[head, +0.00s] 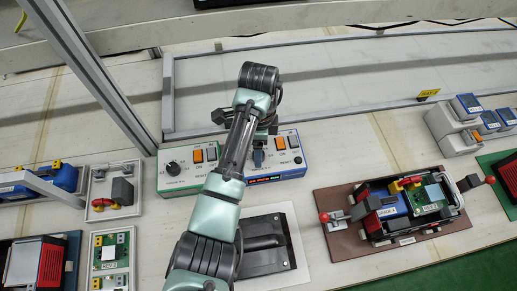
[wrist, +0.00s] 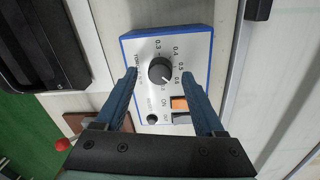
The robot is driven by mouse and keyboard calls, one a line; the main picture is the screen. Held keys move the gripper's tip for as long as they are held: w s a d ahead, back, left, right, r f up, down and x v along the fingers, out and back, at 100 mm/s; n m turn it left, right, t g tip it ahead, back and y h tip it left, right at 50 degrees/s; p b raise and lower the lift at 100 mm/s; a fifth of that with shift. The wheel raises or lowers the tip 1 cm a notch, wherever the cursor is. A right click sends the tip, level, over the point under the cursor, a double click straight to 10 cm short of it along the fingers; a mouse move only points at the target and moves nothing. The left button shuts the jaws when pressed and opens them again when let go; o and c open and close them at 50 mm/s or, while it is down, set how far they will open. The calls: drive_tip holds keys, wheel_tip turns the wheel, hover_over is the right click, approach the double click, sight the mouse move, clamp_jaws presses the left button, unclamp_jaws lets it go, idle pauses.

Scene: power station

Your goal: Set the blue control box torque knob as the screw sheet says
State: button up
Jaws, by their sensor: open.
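The blue control box (head: 289,168) stands on the bench in the head view, partly covered by my arm. In the wrist view its white face (wrist: 140,48) carries a dark round torque knob (wrist: 161,70) with a printed scale including 0.3, 0.4 and 0.5. A light mark shows on the knob's lower right; its exact setting is hard to read. My gripper (wrist: 159,74) is open, with one blue finger on each side of the knob and visible gaps. It is above the box in the head view (head: 259,155). No readable screw sheet shows.
The box also has an orange switch (wrist: 179,104) and a black button (wrist: 153,119). A green control box (head: 187,168) stands close on its left. A brown fixture plate (head: 335,240) with red-knobbed clamps lies at the right. A metal frame (head: 168,98) runs behind.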

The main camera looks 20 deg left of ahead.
drive_tip(key=shift+f, duration=0.7)
clamp_jaws()
